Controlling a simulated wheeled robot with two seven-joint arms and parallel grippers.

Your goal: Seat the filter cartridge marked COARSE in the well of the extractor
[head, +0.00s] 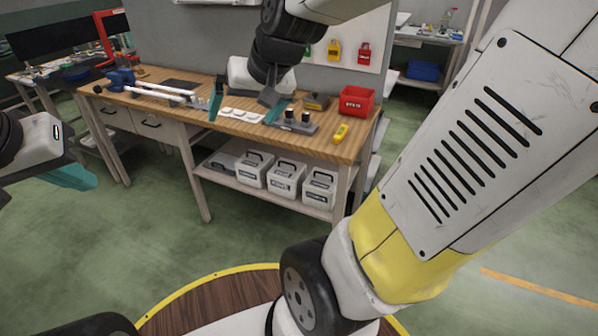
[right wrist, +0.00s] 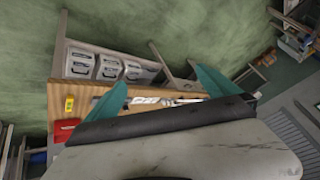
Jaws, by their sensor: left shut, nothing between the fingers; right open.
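My right gripper (head: 246,106) is over the workbench in the head view, its teal fingers spread apart. In the right wrist view the same gripper (right wrist: 161,92) is open with nothing between its fingers. My left gripper (head: 76,177) is at the left edge of the head view, shut and empty, away from the bench. A grey holder (head: 299,128) on the bench carries dark, light-topped cylinders (head: 290,115) that may be cartridges. A white tray (head: 240,116) with round pieces lies to its left. No COARSE marking is readable, and I cannot tell which thing is the extractor.
The wooden workbench (head: 165,95) also holds a red bin (head: 356,101), a yellow device (head: 341,132), a blue vise (head: 122,79) and white rods. Labelled grey-white boxes (head: 286,180) stand on its lower shelf. Green floor in front of the bench is clear.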

